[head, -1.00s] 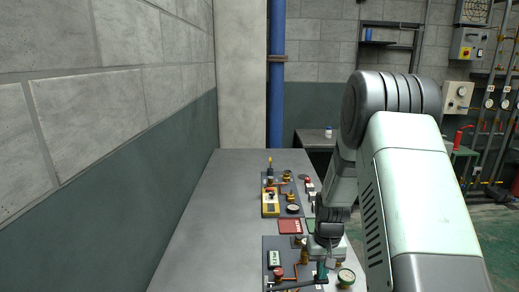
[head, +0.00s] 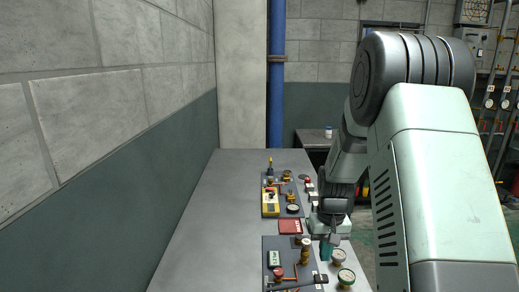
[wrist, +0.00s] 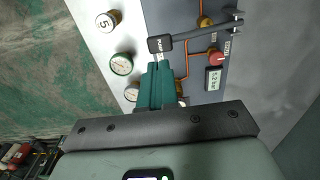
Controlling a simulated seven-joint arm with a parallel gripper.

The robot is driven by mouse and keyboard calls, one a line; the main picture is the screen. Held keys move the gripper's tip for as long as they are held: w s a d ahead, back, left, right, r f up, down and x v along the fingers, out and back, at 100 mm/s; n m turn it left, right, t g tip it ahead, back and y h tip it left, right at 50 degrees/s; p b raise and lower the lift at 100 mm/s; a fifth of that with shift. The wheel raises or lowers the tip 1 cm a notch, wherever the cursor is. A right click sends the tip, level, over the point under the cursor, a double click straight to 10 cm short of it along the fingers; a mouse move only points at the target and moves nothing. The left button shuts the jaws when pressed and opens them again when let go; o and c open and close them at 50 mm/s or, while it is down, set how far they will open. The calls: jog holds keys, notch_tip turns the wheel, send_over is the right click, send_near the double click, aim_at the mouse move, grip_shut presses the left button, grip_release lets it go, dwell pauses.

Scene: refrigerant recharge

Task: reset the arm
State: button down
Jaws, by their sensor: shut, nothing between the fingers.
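My gripper (head: 325,251) is at the right side of the workbench (head: 200,236), pointing down above the near panel. Its teal fingers are together and empty; they also show in the wrist view (wrist: 155,84). In the head view my arm hides part of the bench's right edge.
The near panel carries a display reading 5.2 bar (wrist: 213,79) and a red knob (wrist: 217,57). Round gauges (wrist: 121,65) stand beside it. A yellow device (head: 270,203) and a red pad (head: 290,227) lie farther back. The bench's left half is clear.

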jog(key=s+a+r+t, duration=0.15)
jog(key=s+r, duration=0.25)
jog(key=r, duration=0.6)
jog(key=s+a+r+t, duration=0.1)
jog(key=s+a+r, duration=0.1)
jog(key=s+r, duration=0.5)
jog(key=s+a+r+t, duration=0.1)
jog(key=s+r, duration=0.4)
jog(key=s, duration=0.3)
jog(key=s+a+r+t, duration=0.1)
jog(key=s+r+t, duration=0.1)
jog(key=s+r, duration=0.3)
jog(key=s, duration=0.3)
jog(key=shift+s+a+r, duration=0.15)
jog(key=shift+s+a, duration=0.15)
jog(key=c, duration=1.8)
grip_release()
